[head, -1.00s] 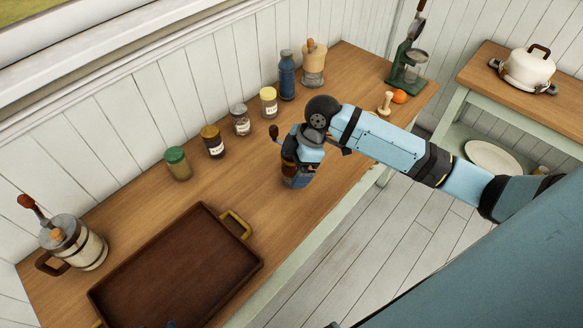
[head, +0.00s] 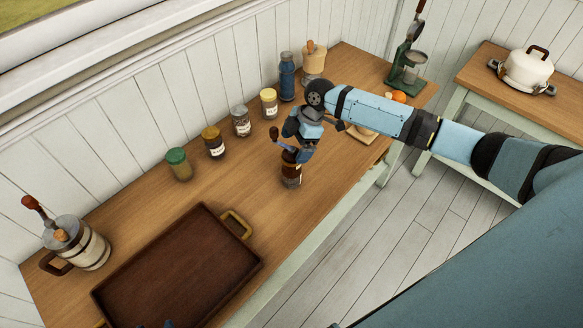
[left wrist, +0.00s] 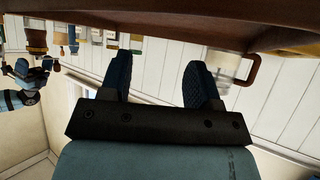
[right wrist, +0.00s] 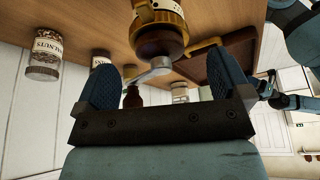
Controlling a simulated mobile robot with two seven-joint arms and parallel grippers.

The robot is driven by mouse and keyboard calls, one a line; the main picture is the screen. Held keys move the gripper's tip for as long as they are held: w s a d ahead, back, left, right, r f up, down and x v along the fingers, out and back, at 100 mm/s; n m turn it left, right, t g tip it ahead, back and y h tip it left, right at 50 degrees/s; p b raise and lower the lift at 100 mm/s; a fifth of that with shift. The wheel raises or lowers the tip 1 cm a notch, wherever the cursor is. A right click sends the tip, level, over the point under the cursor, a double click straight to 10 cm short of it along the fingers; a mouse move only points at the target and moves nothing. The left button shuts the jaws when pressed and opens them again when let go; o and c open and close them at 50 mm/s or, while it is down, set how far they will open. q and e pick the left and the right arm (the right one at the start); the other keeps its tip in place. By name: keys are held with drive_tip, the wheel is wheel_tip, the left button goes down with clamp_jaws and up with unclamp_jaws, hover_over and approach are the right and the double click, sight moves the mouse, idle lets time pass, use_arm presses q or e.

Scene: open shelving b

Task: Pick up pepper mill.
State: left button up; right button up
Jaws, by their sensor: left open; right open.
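The pepper mill (head: 291,181), a dark brown wooden body with a side crank and knob, stands upright on the wooden counter. My right gripper (head: 303,148) is above and close to it in the head view, partly hiding its upper part. In the right wrist view, the mill (right wrist: 162,38) is beyond the open fingers of my right gripper (right wrist: 166,90), with its metal crank reaching across near the left finger. I cannot tell whether they touch. My left gripper (left wrist: 160,85) is open and empty, close to the dark tray's edge; only a sliver shows in the head view.
A brown tray (head: 180,265) with brass handles fills the counter's near left. Several jars, including a green-lidded one (head: 179,164), a blue bottle (head: 287,77) and a mortar (head: 313,65), line the wall side. A green press (head: 407,66) stands at the far end.

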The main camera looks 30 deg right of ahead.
sight(289, 157)
drive_tip(key=p+x, duration=0.1)
drive_tip(key=x, duration=0.4)
drive_tip(key=shift+a, duration=0.1)
drive_tip(key=shift+c, duration=0.4)
drive_tip(key=c, duration=1.5)
drive_tip(key=shift+c, duration=0.7)
drive_tip(key=shift+r, duration=0.1)
